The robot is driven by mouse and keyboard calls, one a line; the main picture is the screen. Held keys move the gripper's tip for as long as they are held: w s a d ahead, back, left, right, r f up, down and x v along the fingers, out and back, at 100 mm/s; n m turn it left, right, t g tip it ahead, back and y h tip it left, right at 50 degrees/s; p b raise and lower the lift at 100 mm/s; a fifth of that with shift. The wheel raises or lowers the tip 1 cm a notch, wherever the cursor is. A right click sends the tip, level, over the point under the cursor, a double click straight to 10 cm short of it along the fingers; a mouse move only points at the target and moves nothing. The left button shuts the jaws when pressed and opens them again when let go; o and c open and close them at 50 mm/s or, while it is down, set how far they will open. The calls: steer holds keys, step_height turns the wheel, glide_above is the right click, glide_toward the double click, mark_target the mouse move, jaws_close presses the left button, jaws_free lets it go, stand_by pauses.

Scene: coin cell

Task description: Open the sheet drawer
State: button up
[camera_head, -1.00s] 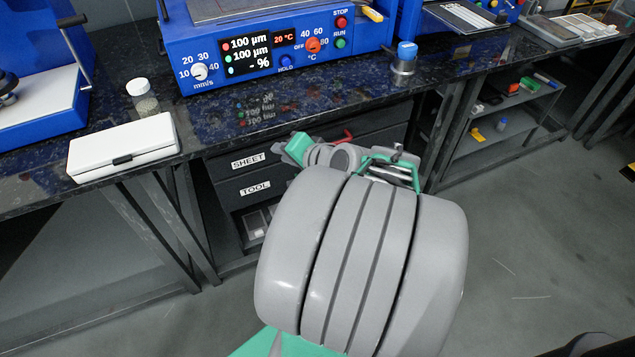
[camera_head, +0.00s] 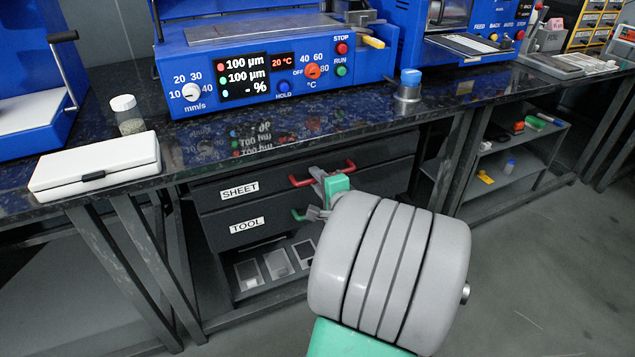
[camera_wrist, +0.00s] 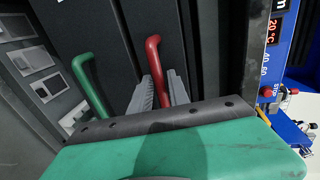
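The drawer labelled SHEET (camera_head: 270,178) is the upper of two dark drawers under the bench and looks shut. Its red handle (camera_head: 300,182) runs across the front; it also shows in the wrist view (camera_wrist: 153,48). My gripper (camera_head: 318,174) is at the middle of this handle, partly hidden by my own arm. In the wrist view my gripper (camera_wrist: 161,84) has its two grey fingers apart, one on each side of the red handle. Whether either finger touches it I cannot tell.
The TOOL drawer (camera_head: 220,230) lies just below, with a green handle (camera_wrist: 88,85) close beside my gripper. An open shelf with small trays (camera_head: 278,264) is underneath. The dark bench top (camera_head: 200,150) overhangs above, carrying a blue machine (camera_head: 190,65) and a white case (camera_head: 100,165).

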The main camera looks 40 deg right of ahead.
jaws_close()
stand_by(1.4)
